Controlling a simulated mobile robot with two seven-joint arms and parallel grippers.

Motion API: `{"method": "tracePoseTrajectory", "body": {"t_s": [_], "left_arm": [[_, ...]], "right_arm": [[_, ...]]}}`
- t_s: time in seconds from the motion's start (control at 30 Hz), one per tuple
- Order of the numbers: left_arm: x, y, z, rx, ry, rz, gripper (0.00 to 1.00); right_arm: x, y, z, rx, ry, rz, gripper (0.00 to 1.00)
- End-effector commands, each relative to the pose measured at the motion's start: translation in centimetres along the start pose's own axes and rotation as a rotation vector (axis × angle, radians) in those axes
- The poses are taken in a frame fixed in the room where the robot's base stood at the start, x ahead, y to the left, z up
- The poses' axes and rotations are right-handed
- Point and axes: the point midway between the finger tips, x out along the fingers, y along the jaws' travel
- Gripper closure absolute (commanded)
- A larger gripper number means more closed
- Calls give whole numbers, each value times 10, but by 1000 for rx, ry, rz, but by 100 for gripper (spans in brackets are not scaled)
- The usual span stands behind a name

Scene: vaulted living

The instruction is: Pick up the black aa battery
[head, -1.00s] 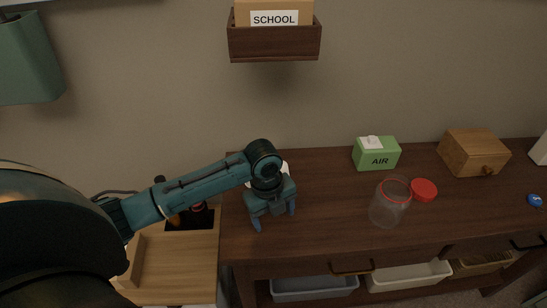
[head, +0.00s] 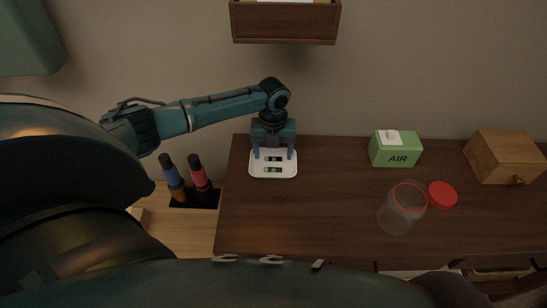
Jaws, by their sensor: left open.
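A small white tray (head: 287,174) stands at the left end of the dark wooden tabletop. Two small batteries lie in it, one behind the other. The rear one looks black (head: 273,159), and the front one has green on it (head: 273,170). My left gripper (head: 274,155) points down over the rear part of the tray. Its fingers are open, one to each side of the black battery as seen from here. I cannot tell how high the fingertips are above the tray. My right gripper is not in view.
A green AIR box (head: 396,153), a clear jar (head: 401,212) with a red rim, a red lid (head: 442,195) and a wooden box (head: 503,158) stand to the right. Two bottles (head: 184,180) stand left of the table. The tabletop between tray and jar is clear.

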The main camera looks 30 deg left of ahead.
Motion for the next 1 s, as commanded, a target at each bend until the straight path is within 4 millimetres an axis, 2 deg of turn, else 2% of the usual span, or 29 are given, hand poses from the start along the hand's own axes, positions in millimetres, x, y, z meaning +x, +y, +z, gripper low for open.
{"method": "tracePoseTrajectory", "body": {"t_s": [0.27, 0.83, 1.0], "left_arm": [[4, 0, 0, 0, -1, -1, 29], [3, 0, 0, 0, -1, -1, 76], [3, 0, 0, 0, -1, -1, 77]], "right_arm": [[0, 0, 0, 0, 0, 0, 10], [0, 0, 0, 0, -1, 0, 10], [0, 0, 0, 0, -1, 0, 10]]}}
